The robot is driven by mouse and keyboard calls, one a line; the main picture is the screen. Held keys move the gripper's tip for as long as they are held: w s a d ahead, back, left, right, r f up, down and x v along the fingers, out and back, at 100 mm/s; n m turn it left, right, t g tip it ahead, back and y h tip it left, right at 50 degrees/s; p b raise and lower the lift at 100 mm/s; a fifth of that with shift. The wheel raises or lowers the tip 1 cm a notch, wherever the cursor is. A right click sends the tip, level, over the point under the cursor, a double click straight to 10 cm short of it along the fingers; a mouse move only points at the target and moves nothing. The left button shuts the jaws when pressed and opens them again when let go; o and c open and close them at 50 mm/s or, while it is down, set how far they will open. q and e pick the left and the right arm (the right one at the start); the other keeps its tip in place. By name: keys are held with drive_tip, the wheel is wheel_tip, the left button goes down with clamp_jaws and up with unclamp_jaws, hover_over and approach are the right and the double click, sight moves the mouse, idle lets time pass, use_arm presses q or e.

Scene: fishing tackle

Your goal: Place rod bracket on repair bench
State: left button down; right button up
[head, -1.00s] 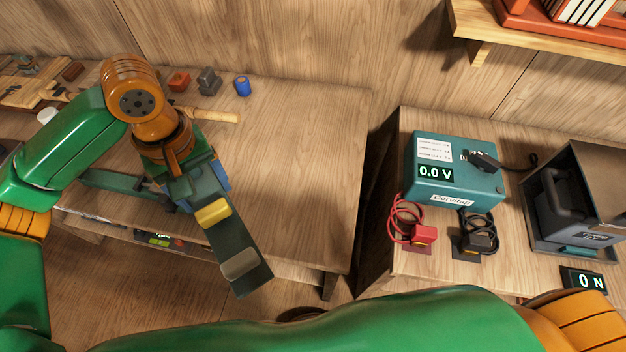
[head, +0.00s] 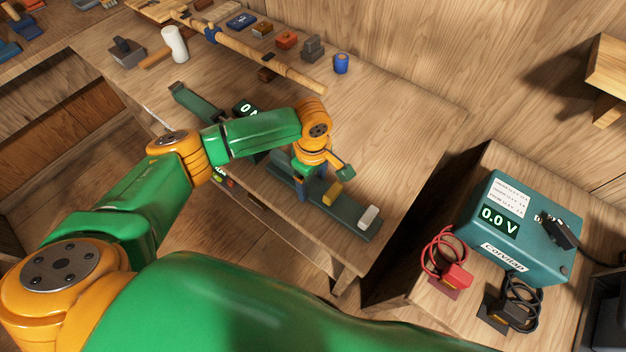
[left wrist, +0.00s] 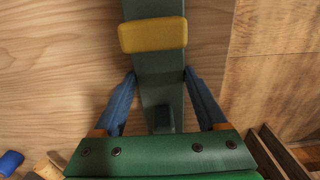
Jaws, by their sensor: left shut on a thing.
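The rod bracket (head: 350,209) is a long dark green plate with a yellow pad and a pale grey pad on top. It lies flat along the front edge of the wooden repair bench (head: 400,135); whether it touches the top or is just above it, I cannot tell. My left gripper (head: 303,191) is shut on its narrower left part, with blue fingers on either side. In the left wrist view the bracket (left wrist: 158,75) runs between the two fingers, its yellow pad just beyond the tips. My right gripper is not in view.
A rod (head: 245,50), small blocks and a blue cylinder (head: 341,63) lie at the back of the bench. A green bar (head: 194,102) and a small display (head: 246,108) are left of my gripper. The bench's right part is clear. A teal meter (head: 520,225) stands on the separate right table.

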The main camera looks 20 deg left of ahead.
sight(312, 186)
use_arm(q)
unclamp_jaws()
drive_tip(key=shift+f, duration=0.1)
wheel_tip(312, 186, up, 12)
drive_tip(key=shift+r+b, duration=0.2)
drive_tip(key=shift+b, duration=0.1)
idle(0.3)
